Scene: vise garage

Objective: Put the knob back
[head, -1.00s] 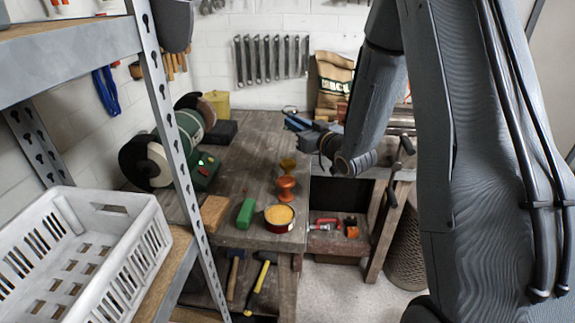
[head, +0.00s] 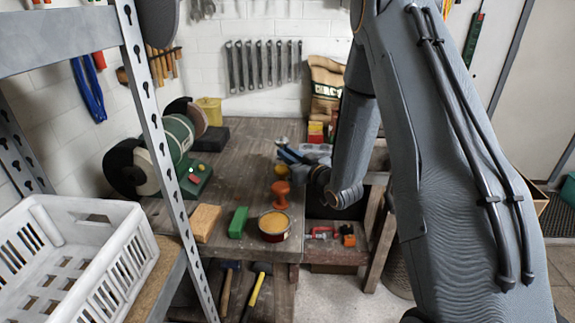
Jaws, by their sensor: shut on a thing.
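My gripper (head: 288,152) is over the back right part of the wooden bench, its fingers pointing left. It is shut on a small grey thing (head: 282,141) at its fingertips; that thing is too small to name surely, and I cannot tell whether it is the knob. An orange-red, knob-shaped thing (head: 281,194) stands upright on the bench, nearer than the gripper. A small yellow thing (head: 282,171) is just behind it, below the gripper. No vise shows clearly; my arm hides part of the right side.
A tin with yellow contents (head: 274,223), a green block (head: 238,222) and a tan block (head: 203,222) line the bench front. A bench grinder (head: 165,155) stands at left. A shelf post (head: 160,150) and a white crate (head: 75,250) are nearer. The bench middle is clear.

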